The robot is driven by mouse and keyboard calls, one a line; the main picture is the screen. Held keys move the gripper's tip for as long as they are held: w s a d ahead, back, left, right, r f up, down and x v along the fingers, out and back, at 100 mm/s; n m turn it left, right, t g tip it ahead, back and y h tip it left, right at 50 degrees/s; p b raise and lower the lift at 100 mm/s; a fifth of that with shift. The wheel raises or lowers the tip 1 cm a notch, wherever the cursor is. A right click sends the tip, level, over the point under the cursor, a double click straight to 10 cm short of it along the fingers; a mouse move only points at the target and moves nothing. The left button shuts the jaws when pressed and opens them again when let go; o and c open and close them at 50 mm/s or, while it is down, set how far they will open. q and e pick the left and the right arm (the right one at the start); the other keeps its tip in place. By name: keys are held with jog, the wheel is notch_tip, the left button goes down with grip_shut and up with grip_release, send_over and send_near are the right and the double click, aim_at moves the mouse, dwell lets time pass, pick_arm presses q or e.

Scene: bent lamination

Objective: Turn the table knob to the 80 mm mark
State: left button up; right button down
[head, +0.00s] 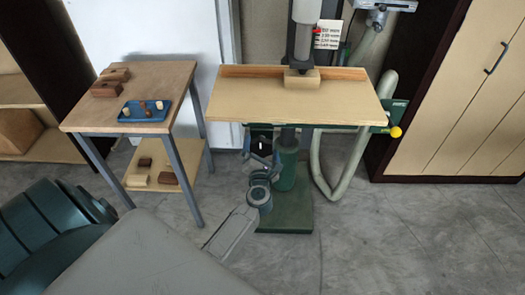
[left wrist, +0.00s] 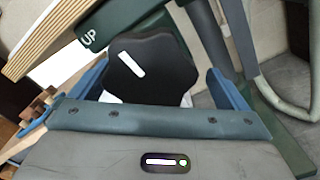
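The black table knob (left wrist: 150,62) with a white bar mark shows in the left wrist view, below the table edge and beside a green part marked "UP" (left wrist: 90,38). My left gripper (left wrist: 162,85) is open, with one blue finger on each side of the knob. A gap shows at the right finger; whether the left finger touches cannot be told. In the head view my left gripper (head: 262,150) is under the front edge of the machine table (head: 255,100). My right gripper is out of view.
A side table (head: 165,80) with a blue tray (head: 133,113) and wooden blocks stands at the left. A yellow-tipped handle (head: 395,131) sticks out right of the machine table. A grey hose (head: 335,190) hangs beside the green base (head: 288,212). Grey floor is clear in front.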

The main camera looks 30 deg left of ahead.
pick_arm(q)
jog(key=b+v, duration=0.2)
jog(key=v, duration=0.9)
jog(key=shift+b, duration=0.35)
jog(key=shift+w, duration=0.1)
jog(key=shift+w, duration=0.1)
